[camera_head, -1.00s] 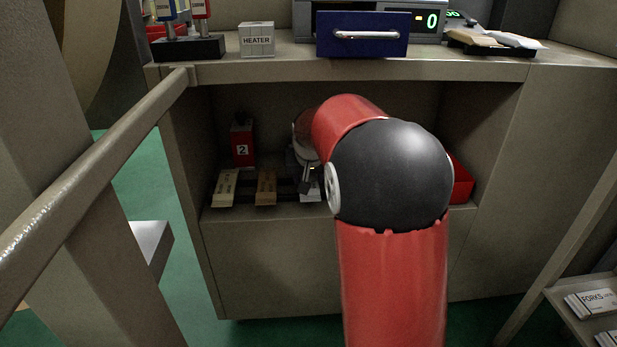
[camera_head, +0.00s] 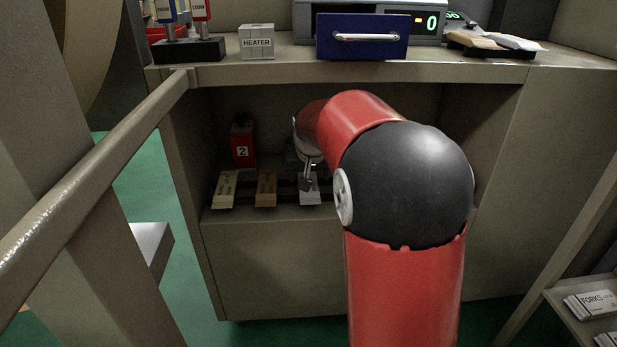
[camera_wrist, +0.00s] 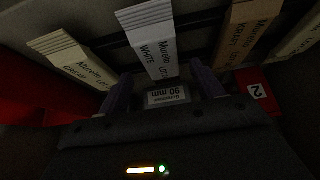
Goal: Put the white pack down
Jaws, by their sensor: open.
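The white pack (camera_head: 309,190) lies in the lower bay, in line with the other packs on a dark rack. In the wrist view the white pack (camera_wrist: 151,42), marked "Murello WHITE", lies just beyond my gripper (camera_wrist: 160,80). The two purple fingers are apart, one toward each side of the pack's near end, with no grip on it visible. In the head view my gripper (camera_head: 306,183) is small and dark at the pack, and my arm hides part of the bay.
A kraft pack (camera_head: 266,187) and a pale pack (camera_head: 225,188) lie to the left. A cream pack (camera_wrist: 72,62) lies on the white pack's other side. A red box marked 2 (camera_head: 243,147) stands behind. The counter (camera_head: 270,70) overhangs the bay.

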